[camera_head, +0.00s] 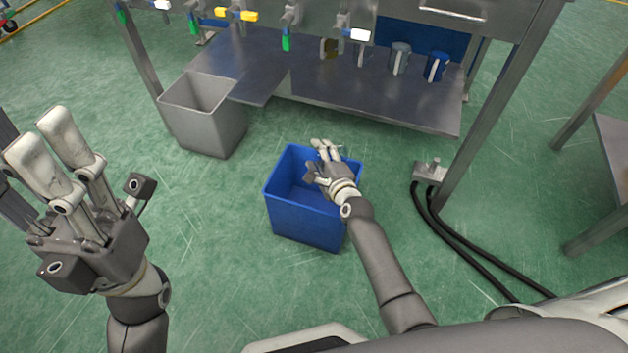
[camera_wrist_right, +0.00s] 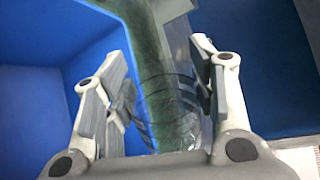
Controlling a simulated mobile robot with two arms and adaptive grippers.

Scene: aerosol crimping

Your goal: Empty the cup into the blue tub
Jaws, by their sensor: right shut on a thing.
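The blue tub (camera_head: 308,222) stands on the green floor in the middle of the head view. My right gripper (camera_head: 323,158) is over its opening, and the gripper and hand hide part of the inside. In the right wrist view this gripper (camera_wrist_right: 160,95) is shut on a see-through cup (camera_wrist_right: 168,80), with a finger on each side. Blue walls and green floor show around or through the cup. Its tilt and contents are unclear, and I cannot make it out in the head view. My left gripper (camera_head: 50,150) is open and empty at the left, apart from the tub.
A grey bin (camera_head: 205,120) stands behind and left of the tub. Behind is a metal bench with a low shelf (camera_head: 300,85) holding several mugs, including a blue mug (camera_head: 436,67). A pedal (camera_head: 430,172) with black hoses (camera_head: 455,252) lies on the floor at the right.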

